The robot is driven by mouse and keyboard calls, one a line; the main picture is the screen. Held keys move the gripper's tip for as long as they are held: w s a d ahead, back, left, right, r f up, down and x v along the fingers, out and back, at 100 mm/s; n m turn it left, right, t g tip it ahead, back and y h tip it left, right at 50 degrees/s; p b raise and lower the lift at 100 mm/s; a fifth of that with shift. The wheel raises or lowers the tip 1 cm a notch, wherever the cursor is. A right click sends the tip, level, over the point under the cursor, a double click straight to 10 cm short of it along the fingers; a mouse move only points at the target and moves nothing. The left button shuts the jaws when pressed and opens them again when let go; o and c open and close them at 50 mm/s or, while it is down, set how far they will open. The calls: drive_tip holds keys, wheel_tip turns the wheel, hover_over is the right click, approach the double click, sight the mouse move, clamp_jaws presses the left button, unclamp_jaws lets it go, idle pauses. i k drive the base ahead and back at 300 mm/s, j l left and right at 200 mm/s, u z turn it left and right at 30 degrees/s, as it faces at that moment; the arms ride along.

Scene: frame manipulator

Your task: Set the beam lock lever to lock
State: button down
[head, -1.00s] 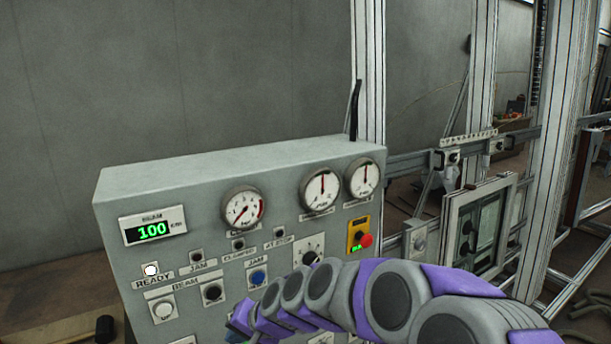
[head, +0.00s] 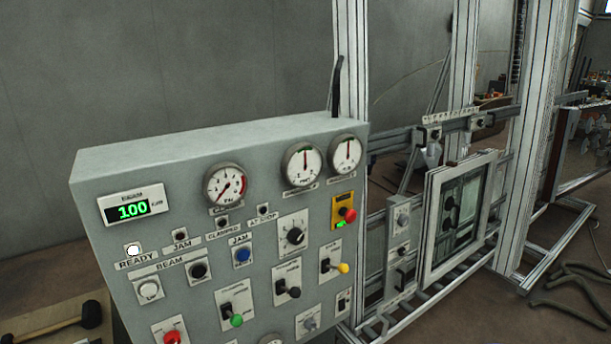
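A grey control panel (head: 110,180) fills the lower left of the head view. Its lower rows carry toggle levers: one with a green knob (head: 236,321), one with a black knob (head: 293,292) and one with a yellow knob (head: 343,268). Their labels are too small to read. A tall black lever (head: 336,88) stands upright behind the panel, against the metal post. I cannot tell which of these is the beam lock lever. My gripper and arm are out of view.
The panel also has a display (head: 133,210) reading 100, several gauges, buttons, a rotary knob (head: 295,236) and a red stop button (head: 348,214). A metal frame with a window panel (head: 432,230) stands to the right. A black-headed mallet (head: 90,314) lies at lower left.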

sight(342, 269)
drive_tip(key=i+l+z, duration=0.1)
drive_tip(key=i+l, duration=0.55)
drive_tip(key=i, duration=0.15)
